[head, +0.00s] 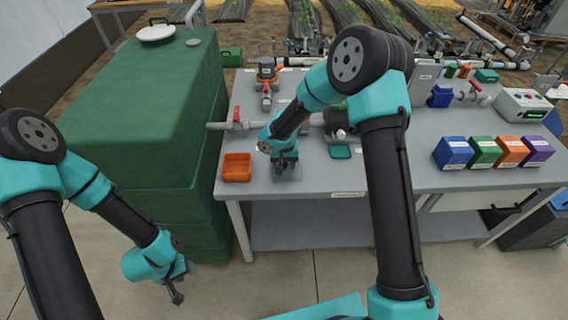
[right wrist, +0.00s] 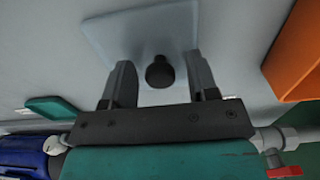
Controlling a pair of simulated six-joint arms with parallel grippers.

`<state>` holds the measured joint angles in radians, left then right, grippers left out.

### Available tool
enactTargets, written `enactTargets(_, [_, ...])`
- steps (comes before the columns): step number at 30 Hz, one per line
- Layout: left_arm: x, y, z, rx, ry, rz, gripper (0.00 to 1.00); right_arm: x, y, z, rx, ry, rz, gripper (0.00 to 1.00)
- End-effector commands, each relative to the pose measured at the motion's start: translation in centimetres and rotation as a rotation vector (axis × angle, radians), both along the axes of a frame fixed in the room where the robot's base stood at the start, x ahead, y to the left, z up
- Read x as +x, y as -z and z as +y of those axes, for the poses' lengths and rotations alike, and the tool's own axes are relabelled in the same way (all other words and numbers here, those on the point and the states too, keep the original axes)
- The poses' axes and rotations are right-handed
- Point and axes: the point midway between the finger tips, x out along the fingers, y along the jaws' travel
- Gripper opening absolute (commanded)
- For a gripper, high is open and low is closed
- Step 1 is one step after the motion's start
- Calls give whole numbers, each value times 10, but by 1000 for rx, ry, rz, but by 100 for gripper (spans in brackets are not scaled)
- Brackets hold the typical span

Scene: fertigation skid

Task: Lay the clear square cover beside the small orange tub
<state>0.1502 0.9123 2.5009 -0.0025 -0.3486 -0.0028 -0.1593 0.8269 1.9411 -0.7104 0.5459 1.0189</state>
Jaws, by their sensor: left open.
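The small orange tub (head: 237,167) stands near the bench's front left edge. It also shows at the right of the right wrist view (right wrist: 296,50). The clear square cover (right wrist: 110,32), a pale pane with a black knob (right wrist: 159,72), is under my right gripper (head: 285,165). In the head view the cover (head: 291,177) is mostly hidden by that gripper, just right of the tub. It appears flat on the bench. My right gripper is open, its fingers either side of the knob with gaps showing. My left gripper (head: 178,292) is open and empty, low in front of the green tank.
The green tank (head: 140,90) stands left of the bench (head: 385,180). A teal lid (head: 340,151) lies right of the cover. Grey pipe with a red-handled valve (head: 237,120) runs behind the tub. Several coloured boxes (head: 484,152) stand at the right. The front middle of the bench is clear.

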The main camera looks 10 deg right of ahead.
Motion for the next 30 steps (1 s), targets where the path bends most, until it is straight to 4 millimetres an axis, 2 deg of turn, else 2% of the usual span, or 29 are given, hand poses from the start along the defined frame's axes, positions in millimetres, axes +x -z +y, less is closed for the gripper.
enactTargets(8, [0, 0, 0, 0, 0, 0, 45, 0, -1, 0, 0, 0, 0, 54])
enactTargets(14, [0, 0, 0, 0, 0, 0, 45, 1, -16, 0, 0, -1, -4, 54])
enactTargets(30, [0, 0, 0, 0, 0, 0, 45, 1, -109, 0, 0, 0, -3, 54])
